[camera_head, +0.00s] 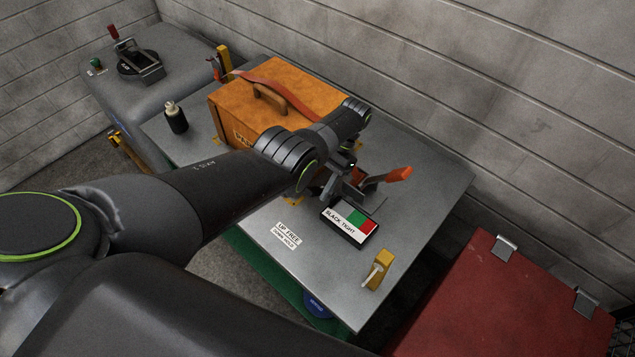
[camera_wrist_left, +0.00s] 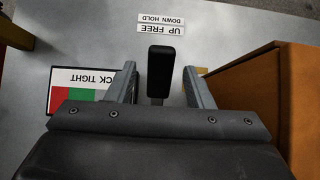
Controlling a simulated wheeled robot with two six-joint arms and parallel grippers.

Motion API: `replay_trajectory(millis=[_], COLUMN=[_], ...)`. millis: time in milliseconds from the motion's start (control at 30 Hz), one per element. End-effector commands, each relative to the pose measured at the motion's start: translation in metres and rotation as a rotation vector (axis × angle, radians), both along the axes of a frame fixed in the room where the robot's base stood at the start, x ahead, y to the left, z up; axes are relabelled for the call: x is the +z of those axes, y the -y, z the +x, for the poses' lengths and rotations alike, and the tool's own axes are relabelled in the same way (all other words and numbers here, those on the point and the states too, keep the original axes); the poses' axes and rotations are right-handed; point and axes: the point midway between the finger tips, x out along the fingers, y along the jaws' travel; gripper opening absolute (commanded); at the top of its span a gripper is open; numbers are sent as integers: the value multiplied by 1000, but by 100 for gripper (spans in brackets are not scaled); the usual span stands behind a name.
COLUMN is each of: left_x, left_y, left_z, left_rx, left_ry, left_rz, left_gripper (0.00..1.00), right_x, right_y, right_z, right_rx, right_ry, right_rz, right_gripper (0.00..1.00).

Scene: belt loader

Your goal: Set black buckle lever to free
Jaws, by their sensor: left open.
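The black buckle lever (camera_wrist_left: 160,72) shows in the left wrist view as a dark bar between the two grey fingers of my left gripper (camera_wrist_left: 162,76). The fingers are open, with a gap on each side of the bar. In the head view my left gripper (camera_head: 342,188) is low over the steel table, beside the orange case, and hides most of the buckle. The labels "UP FREE" and "DOWN HOLD" (camera_head: 288,232) lie on the table nearby; they also show in the wrist view (camera_wrist_left: 161,24). I cannot tell the lever's exact tilt. My right gripper is not in view.
The orange case (camera_head: 232,116) has a red strap (camera_head: 280,92) over it. A red-orange handle (camera_head: 397,175) stands right of my gripper. A slack/tight gauge (camera_head: 348,225) and yellow bracket (camera_head: 381,268) are nearer. A red box (camera_head: 490,305) is at right.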

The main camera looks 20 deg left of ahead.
Motion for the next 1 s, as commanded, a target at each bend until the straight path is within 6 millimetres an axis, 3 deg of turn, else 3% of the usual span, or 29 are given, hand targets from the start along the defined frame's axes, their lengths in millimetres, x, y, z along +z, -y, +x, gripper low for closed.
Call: replay_trajectory(millis=[533,1000], left_x=[45,55], left_y=[14,17], left_z=[41,46], left_rx=[-1,0], left_ry=[2,0], left_rz=[2,0], left_gripper=[47,47], right_x=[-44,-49], right_y=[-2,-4], right_z=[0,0], right_rx=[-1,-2], right_ry=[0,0], right_rz=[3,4], right_gripper=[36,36])
